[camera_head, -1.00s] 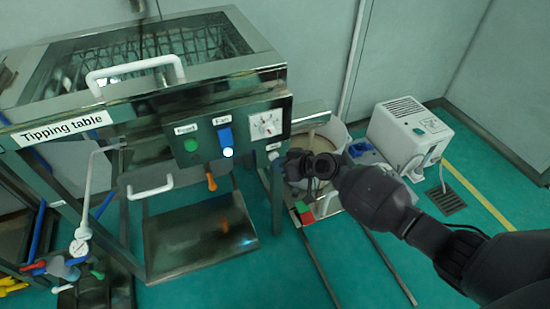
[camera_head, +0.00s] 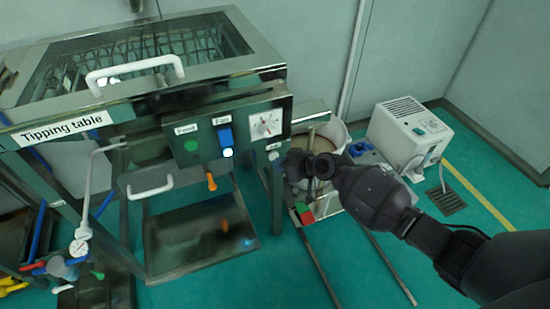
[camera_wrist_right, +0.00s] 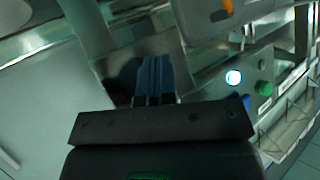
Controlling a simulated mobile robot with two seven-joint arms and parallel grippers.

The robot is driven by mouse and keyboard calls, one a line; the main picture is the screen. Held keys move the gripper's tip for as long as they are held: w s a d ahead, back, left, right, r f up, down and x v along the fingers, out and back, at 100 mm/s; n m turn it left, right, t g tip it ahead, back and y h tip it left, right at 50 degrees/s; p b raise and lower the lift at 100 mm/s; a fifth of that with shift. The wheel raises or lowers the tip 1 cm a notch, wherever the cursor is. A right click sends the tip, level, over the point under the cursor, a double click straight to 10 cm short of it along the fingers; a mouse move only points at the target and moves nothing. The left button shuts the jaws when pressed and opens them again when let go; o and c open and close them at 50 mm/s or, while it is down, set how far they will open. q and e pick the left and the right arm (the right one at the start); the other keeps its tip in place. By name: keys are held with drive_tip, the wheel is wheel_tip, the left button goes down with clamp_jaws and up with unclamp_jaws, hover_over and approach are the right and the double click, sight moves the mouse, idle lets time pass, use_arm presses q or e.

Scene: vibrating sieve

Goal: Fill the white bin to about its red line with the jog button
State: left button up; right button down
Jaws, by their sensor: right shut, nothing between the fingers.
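The white bin (camera_head: 340,137) stands on the floor right of the tipping table, with tan material visible inside. My right arm hides part of it, and I cannot make out its red line. A small labelled control (camera_head: 273,155), with lettering too small to read, sits on the table's right post. My right gripper (camera_head: 293,165) is shut and empty, close to this control and in front of the bin; contact cannot be told. In the right wrist view its dark blue fingers (camera_wrist_right: 155,80) are together against a dark surface. My left gripper is not in view.
A white machine (camera_head: 405,130) stands behind right. Rails (camera_head: 320,265) run along the green floor. Open floor lies at right.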

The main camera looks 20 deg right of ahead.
drive_tip(key=shift+s, duration=0.85)
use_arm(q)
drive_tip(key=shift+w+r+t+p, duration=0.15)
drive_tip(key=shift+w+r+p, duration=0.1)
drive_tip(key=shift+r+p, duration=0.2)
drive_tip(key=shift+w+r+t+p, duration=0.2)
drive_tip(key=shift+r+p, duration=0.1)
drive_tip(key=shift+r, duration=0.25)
use_arm(e)
drive_tip(key=shift+s+d, duration=0.1)
drive_tip(key=shift+s, duration=2.4)
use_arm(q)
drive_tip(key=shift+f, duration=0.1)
